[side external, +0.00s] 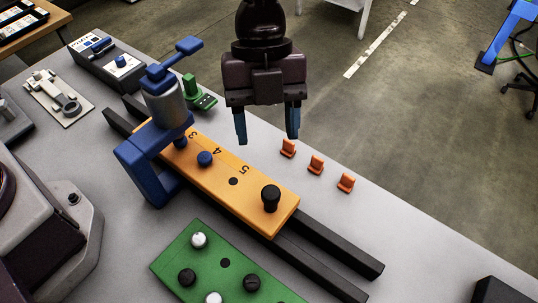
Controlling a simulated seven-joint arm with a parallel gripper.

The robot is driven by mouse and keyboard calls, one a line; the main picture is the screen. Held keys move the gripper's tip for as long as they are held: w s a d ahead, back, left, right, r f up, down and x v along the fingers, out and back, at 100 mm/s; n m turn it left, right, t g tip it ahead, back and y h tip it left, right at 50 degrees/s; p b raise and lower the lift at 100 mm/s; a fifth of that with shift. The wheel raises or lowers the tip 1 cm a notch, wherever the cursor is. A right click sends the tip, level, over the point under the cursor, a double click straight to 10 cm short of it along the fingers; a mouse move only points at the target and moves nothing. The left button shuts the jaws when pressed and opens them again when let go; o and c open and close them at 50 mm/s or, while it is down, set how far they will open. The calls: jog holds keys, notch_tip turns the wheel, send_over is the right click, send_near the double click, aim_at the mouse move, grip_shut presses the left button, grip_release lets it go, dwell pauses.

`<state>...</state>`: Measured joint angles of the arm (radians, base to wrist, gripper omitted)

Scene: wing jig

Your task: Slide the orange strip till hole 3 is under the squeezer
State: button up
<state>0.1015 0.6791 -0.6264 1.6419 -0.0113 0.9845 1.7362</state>
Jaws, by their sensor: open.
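The orange strip (255,203) lies along two black rails (335,249), with the numbers 3, 4 and 5 showing. A black knob (270,197) stands on its near right end. A blue squeezer (136,163) with a grey cylinder and a top lever straddles the strip's far left part, hiding that end. A blue piece by number 3 is close to the squeezer's head; whether it is exactly under it I cannot tell. A blue plug (204,158) sits by number 4, and the hole by 5 looks dark and empty. My gripper (267,137) is open and empty, raised beyond the strip, fingers pointing down.
Several orange clips (316,165) stand in a row right of the strip. A green plate (222,268) with black and white pegs lies in front. A small green device (200,95), a grey box (105,65) and a toggle clamp (60,98) are behind the squeezer.

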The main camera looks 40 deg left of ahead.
jog(key=shift+v, duration=1.5)
jog(key=s+a+r+n+t+y, duration=0.1)
jog(key=a+r+n, duration=0.2)
jog(key=a+n, duration=0.1)
jog(key=s+a+r+n+t+y, duration=0.1)
jog(key=s+a+r+n+t, duration=0.1)
jog(key=a+n, duration=0.3)
jog(key=s+a+r+n+t, duration=0.1)
jog(key=a+r+n+t, duration=0.1)
jog(key=a+r+n, duration=0.3)
jog(key=shift+s+a+y, duration=0.2)
jog(key=shift+a, duration=0.6)
jog(key=shift+s+a+y, duration=0.2)
jog(key=shift+a, duration=0.6)
jog(key=s+a+r+n+t, duration=0.2)
jog(key=s+a+n+t, duration=0.1)
jog(key=s+a+n, duration=0.6)
jog(key=n, duration=0.4)
jog(key=shift+s+a+t, duration=0.3)
jog(key=shift+a+t, duration=0.1)
